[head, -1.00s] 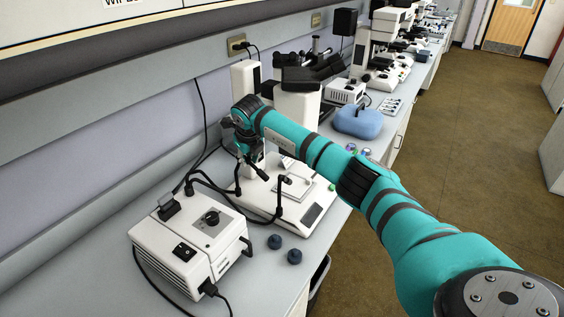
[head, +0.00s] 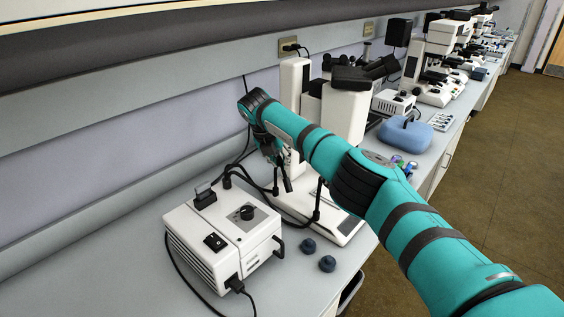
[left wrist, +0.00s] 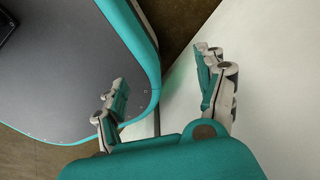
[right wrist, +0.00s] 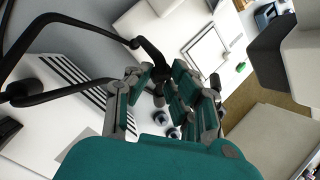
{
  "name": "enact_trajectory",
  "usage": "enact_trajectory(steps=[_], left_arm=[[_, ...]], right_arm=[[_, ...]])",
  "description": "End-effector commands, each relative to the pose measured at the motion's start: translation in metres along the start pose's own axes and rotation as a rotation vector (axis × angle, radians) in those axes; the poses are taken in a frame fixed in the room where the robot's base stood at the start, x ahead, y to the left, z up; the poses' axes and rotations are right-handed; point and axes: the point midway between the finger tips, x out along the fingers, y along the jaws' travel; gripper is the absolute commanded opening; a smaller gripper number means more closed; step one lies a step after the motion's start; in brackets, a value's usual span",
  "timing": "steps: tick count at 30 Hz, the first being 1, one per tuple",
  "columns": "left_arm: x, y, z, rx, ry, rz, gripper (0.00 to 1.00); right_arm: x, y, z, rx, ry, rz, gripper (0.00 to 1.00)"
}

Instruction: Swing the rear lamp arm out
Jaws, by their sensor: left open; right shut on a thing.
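The fiber-optic lamp box (head: 225,238) is white and stands on the bench, with black bendable lamp arms running toward the microscope. The front lamp arm (head: 318,200) rises over the microscope base (head: 340,225). My right gripper (head: 277,170) is low beside the white microscope column (head: 294,85). In the right wrist view it is shut on a black lamp arm (right wrist: 150,52), seemingly the rear one, near its end. My own wrist partly hides this contact in the head view. My left gripper (left wrist: 163,72) is open and empty, away from the bench work.
Two dark knobs (head: 327,263) lie on the bench in front of the lamp box. A blue bag-like item (head: 406,137) and more microscopes (head: 435,60) stand farther along. The wall (head: 120,165) is close behind. Cables run behind the lamp box.

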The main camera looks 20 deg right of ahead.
Motion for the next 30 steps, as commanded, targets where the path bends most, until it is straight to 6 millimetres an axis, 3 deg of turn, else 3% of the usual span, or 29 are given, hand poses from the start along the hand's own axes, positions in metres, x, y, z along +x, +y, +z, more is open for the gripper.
enact_trajectory(steps=[17, 18, 22, 30], left_arm=[[0.0014, -0.0003, 0.0007, -0.001, -0.001, 0.000, 0.72], [0.0014, -0.0003, 0.0007, -0.001, -0.001, 0.000, 0.72], [0.0014, -0.0003, 0.0007, -0.001, -0.001, 0.000, 0.72], [0.0013, -0.0017, 0.0019, -0.001, -0.001, -0.002, 0.72]], right_arm=[[-0.0043, 0.0005, 0.0042, 0.030, -0.007, -0.008, 0.00], [-0.0043, 0.0005, 0.0043, 0.030, -0.007, -0.008, 0.24], [-0.0046, 0.0009, 0.0043, 0.029, -0.008, -0.006, 0.41], [-0.0060, 0.0024, 0.0044, 0.027, -0.009, -0.003, 0.42]])
